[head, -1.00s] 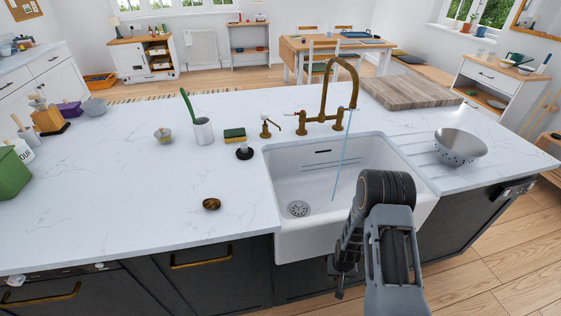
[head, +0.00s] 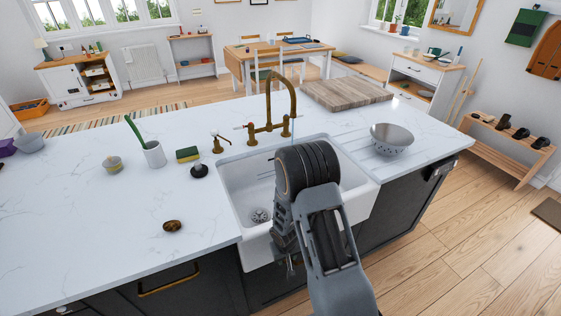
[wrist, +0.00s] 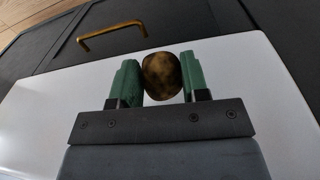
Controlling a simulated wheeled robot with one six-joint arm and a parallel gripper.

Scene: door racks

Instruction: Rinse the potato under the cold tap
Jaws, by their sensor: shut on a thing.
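My gripper (wrist: 159,62) has its green fingers closed on a brown, rounded potato (wrist: 162,77) in the wrist view. In the head view my arm reaches over the front of the white sink (head: 240,205), and the held potato is hidden there. The brass tap (head: 281,80) arches over the back of the sink. A red mark shows by the left tap handle; the right handle is hard to make out.
A small brown object (head: 172,226) lies on the white counter (head: 90,230) left of the sink. A yellow-green sponge (head: 188,154) and a brass dispenser (head: 219,143) stand behind. A metal colander (head: 391,139) sits right of the sink, near a wooden board (head: 346,93).

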